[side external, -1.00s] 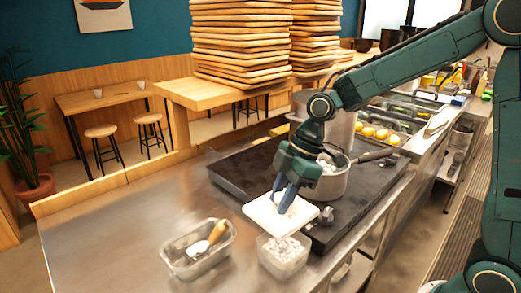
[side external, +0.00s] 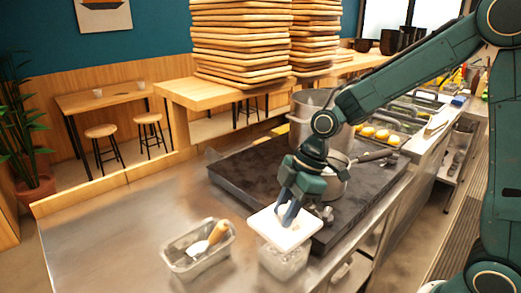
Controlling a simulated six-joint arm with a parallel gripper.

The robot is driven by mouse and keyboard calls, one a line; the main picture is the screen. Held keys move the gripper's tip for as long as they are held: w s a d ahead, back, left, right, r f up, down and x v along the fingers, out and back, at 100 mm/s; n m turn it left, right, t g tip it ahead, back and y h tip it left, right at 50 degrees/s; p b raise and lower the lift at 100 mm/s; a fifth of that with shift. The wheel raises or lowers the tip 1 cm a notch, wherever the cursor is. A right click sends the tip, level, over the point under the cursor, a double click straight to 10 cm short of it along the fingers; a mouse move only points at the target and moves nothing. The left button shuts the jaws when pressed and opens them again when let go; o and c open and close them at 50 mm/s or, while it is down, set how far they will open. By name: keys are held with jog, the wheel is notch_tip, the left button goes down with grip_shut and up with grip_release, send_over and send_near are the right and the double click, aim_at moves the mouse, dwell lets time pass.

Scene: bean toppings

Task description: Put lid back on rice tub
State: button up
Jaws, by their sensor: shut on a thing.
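A white square lid (side external: 273,232) is held level by my gripper (side external: 289,215), which is shut on it from above. The clear rice tub (side external: 283,264) stands on the steel counter directly below the lid, near the front edge. The lid covers most of the tub's opening from this view and hides much of the white contents. I cannot tell whether the lid touches the rim.
A clear container (side external: 185,262) with a wooden-handled scoop (side external: 210,240) stands left of the tub. A black cooktop (side external: 240,175) with a pot (side external: 332,185) and a taller pot (side external: 300,125) lies behind. The counter's left side (side external: 110,225) is free.

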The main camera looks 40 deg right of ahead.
jog(key=shift+f, duration=2)
jog(key=shift+f, duration=0.45)
dwell(1.4)
jog(key=o, duration=1.7)
jog(key=shift+r, duration=0.15)
jog(key=shift+r, duration=3.35)
grip_shut()
